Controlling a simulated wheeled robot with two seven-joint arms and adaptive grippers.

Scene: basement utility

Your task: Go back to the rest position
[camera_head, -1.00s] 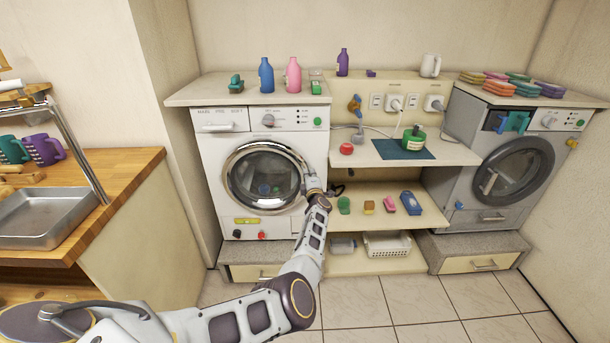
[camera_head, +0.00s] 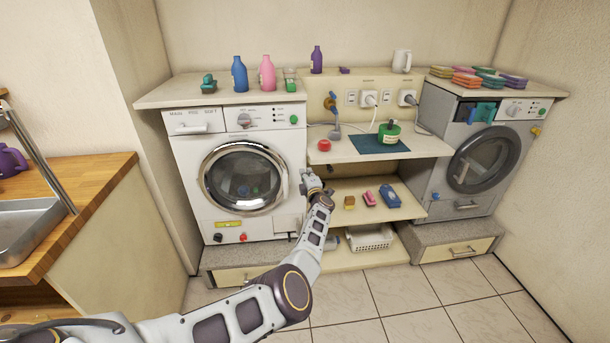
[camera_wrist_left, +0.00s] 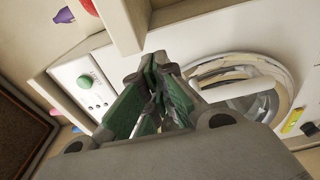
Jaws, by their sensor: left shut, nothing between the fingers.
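My left arm comes in from the bottom left of the head view and reaches toward the gap between the washer and the shelf. My left gripper (camera_head: 308,178) is at the washer's right side, small and partly hidden by its own wrist. In the left wrist view the green fingers (camera_wrist_left: 152,100) are closed together with nothing between them. The white washer (camera_head: 187,150) with its round door stands just left of the gripper; its door (camera_wrist_left: 275,75) and control panel also show in the wrist view. My right gripper is in neither view.
A grey dryer (camera_head: 455,140) stands further right. A wooden counter (camera_head: 100,175) with a metal sink is at left. The tiled floor (camera_head: 430,300) is clear at lower right.

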